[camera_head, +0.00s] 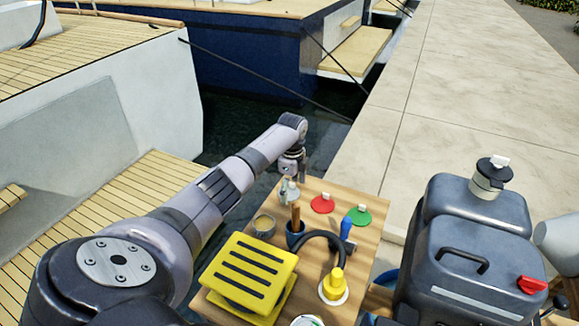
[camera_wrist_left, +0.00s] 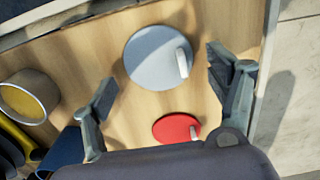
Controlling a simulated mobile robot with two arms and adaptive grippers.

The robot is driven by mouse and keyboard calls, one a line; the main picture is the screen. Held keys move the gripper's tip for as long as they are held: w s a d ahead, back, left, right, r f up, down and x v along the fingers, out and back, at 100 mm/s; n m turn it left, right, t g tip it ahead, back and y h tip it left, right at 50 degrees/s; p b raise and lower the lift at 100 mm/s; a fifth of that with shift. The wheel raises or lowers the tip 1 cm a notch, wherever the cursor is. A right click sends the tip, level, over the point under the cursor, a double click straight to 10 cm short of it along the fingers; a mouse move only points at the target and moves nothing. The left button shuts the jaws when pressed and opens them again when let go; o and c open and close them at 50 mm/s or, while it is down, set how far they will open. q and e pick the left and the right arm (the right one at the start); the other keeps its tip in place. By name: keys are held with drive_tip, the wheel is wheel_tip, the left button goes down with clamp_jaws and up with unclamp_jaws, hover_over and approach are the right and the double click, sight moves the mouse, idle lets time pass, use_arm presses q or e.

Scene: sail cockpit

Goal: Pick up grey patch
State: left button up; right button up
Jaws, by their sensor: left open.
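The grey patch (camera_wrist_left: 150,62) is a round disc with a small white tab, lying flat on the wooden table top (camera_wrist_left: 80,60) in the left wrist view. My left gripper (camera_wrist_left: 162,68) is open and empty, with one finger on each side of the patch and the tab between them. From this view I cannot tell how high the fingers are. In the head view my left gripper (camera_head: 290,187) is over the table's far left corner and largely hides the patch.
A red patch (camera_head: 321,204) and a green patch (camera_head: 359,216) lie close by. A tin (camera_head: 264,225), a blue cup (camera_head: 295,236) holding a wooden handle, a black hose (camera_head: 323,236), and a yellow slotted block (camera_head: 250,268) crowd the nearer table. A dark container (camera_head: 470,270) stands right.

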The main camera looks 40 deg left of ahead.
use_arm(q)
drive_tip(key=c, duration=1.2)
drive_tip(key=shift+c, duration=0.8)
drive_tip(key=shift+s+d+f, duration=0.1)
drive_tip(key=shift+s+f, duration=0.1)
drive_tip(key=c, duration=0.4)
